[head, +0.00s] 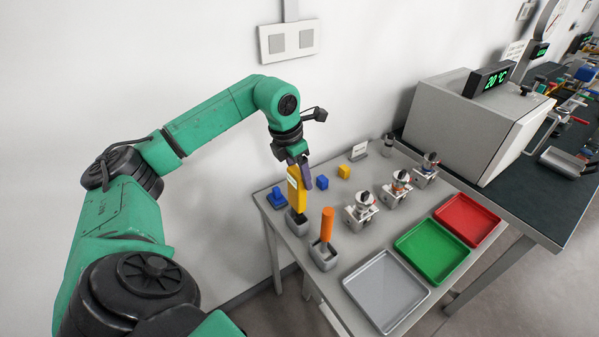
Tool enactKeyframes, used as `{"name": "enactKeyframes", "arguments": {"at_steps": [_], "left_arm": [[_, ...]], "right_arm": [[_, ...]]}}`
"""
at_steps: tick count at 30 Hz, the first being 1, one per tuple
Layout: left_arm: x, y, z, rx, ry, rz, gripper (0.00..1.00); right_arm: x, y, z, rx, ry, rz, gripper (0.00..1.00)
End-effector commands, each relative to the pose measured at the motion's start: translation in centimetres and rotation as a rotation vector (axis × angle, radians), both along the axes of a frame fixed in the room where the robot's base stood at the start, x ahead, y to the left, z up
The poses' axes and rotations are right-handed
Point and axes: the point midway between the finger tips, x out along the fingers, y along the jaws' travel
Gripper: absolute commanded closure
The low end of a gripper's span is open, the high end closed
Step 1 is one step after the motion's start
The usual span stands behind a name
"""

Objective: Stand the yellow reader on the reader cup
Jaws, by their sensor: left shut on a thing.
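The yellow reader (297,191) is a tall yellow bar, close to upright. My left gripper (298,166) is shut on its upper part from above. The reader's lower end is at a small grey cup with a dark opening, the reader cup (297,224), at the left side of the table. I cannot tell whether the reader's end rests in the cup or is just above it. My right gripper is not in view.
An orange rod (327,225) stands in another grey cup (323,258) close by. Blue and yellow blocks (344,172) lie behind. Several white-and-grey fixtures (361,211) stand to the right. Grey (385,290), green (431,250) and red (467,219) trays line the front right. A big grey oven (465,125) stands behind.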

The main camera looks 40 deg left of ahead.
Motion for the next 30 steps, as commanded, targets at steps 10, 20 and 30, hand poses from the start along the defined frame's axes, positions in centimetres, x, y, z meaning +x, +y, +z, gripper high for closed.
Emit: {"name": "enactKeyframes", "arguments": {"at_steps": [10,20,30], "left_arm": [[0.01,0.00,0.05,0.000,-0.001,0.000,0.79],[0.00,0.00,0.05,0.000,-0.001,0.000,0.79],[0.00,0.01,-0.69,0.000,-0.001,0.000,0.79]], "right_arm": [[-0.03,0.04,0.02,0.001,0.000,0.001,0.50],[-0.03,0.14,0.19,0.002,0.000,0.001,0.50],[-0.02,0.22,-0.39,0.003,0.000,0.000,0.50]]}}
